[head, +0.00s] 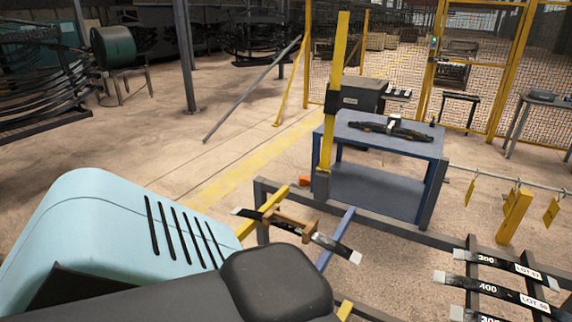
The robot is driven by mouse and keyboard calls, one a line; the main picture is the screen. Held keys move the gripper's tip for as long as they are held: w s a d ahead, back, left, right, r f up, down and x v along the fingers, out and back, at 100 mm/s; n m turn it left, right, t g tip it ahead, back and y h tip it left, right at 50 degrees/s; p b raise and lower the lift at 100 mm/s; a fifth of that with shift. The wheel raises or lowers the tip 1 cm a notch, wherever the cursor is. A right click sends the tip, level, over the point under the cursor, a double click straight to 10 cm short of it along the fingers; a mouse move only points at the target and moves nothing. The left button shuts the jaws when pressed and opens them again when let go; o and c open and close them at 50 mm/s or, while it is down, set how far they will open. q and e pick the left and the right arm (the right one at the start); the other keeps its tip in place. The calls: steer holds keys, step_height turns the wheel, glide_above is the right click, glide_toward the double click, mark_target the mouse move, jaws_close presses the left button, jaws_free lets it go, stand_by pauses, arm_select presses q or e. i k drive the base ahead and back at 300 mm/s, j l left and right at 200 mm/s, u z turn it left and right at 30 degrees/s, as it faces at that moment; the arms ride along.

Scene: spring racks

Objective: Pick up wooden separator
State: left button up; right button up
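A small brown wooden piece (290,221), which looks like the wooden separator, lies near the middle of the head view. It has a flat bar with a raised block toward each end. It lies across a dark leaf spring (333,246) with pale ends, at a dark metal rack (380,227). The contact between the wood and the spring is too small to make out. Neither gripper shows in this view. A dark rounded shape in the lower middle hides part of the near side of the rack.
A blue table (358,183) with dark parts on top stands behind the rack, beside a yellow post (335,100). Labelled leaf springs (490,289) lie at the lower right. Yellow mesh fencing (470,70) closes the back. Open floor (150,150) lies at the left.

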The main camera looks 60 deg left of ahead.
mark_target(274, 212)
steer(key=u, duration=1.9)
steer(key=l+z, duration=0.25)
steer(key=j, duration=0.1)
